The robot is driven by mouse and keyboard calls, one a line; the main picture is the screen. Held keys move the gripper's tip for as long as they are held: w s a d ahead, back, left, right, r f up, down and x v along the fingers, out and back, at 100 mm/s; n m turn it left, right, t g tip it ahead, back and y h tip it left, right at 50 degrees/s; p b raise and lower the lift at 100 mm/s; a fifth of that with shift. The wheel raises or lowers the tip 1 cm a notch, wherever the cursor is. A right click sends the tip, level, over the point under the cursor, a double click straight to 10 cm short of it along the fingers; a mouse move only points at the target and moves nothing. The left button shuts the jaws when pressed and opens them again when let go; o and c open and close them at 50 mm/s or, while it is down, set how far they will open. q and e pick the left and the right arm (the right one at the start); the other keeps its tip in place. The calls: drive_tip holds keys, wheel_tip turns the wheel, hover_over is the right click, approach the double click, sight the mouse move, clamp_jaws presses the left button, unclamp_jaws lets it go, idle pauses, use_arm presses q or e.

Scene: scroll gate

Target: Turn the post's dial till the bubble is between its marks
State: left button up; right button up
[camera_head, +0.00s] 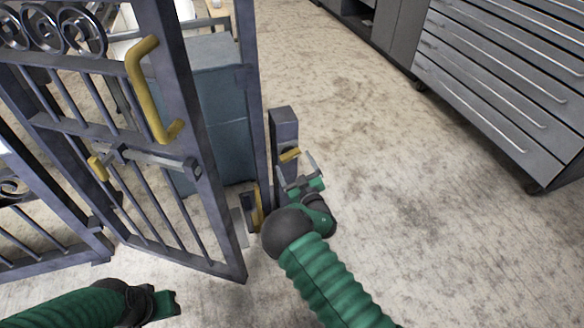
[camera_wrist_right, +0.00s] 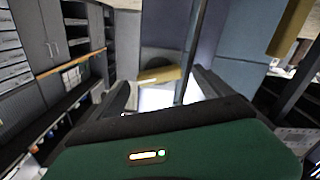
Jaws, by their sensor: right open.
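The grey post (camera_head: 284,128) stands upright just right of the gate opening. Its dial, a dark disc with a yellow bar handle (camera_head: 290,155), faces me. My right gripper (camera_head: 296,168) is open, close in front of and just below the handle. In the right wrist view the yellow handle (camera_wrist_right: 160,75) lies ahead of the open fingers, with the dark dial (camera_wrist_right: 160,62) behind it. I cannot tell whether the fingers touch it. I cannot make out the bubble or its marks. My left gripper (camera_head: 168,303) is low at the left, away from the post, its jaws unclear.
The dark metal gate (camera_head: 195,150) with a yellow pull handle (camera_head: 143,85) and a latch bar (camera_head: 150,158) stands left of the post. A blue-grey box (camera_head: 215,100) is behind it. A drawer cabinet (camera_head: 510,80) is at the right. Floor between is clear.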

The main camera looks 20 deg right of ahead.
drive_tip(key=w, duration=0.2)
drive_tip(key=shift+w+b, duration=0.35)
drive_tip(key=c, duration=1.4)
use_arm(q)
drive_tip(key=shift+f, duration=0.75)
use_arm(e)
drive_tip(key=shift+o, duration=0.2)
use_arm(q)
drive_tip(key=shift+r, duration=0.2)
use_arm(e)
drive_tip(key=shift+n, duration=0.4)
use_arm(q)
drive_tip(key=shift+w+p+v, duration=0.2)
drive_tip(key=shift+p+v, duration=0.75)
drive_tip(key=shift+p, duration=0.25)
use_arm(e)
drive_tip(key=shift+f+n, duration=0.1)
drive_tip(key=shift+n, duration=3.3)
drive_tip(key=shift+s+a, duration=0.1)
